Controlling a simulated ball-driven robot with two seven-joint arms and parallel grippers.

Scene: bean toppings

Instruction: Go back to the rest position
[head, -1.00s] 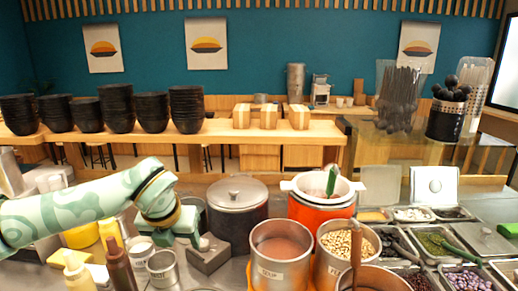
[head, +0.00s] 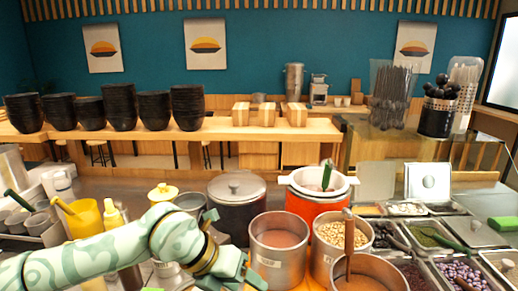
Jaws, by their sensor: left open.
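My left arm comes in from the lower left in the head view, pale green with a leaf pattern. My left gripper (head: 236,268), with teal parts, is at the bottom centre, just left of the metal soup pot (head: 279,262). It is open, and I see nothing held in it. Its fingertips are partly hidden by the wrist and the frame's bottom edge. My right gripper is not in view.
A dark lidded pot (head: 238,210) and a red-orange cooker (head: 313,205) stand behind the soup pot. A bean pot (head: 343,233) is beside it. Topping trays (head: 468,277) fill the right. A yellow container (head: 84,219) stands at left. Black bowls (head: 119,107) line the back counter.

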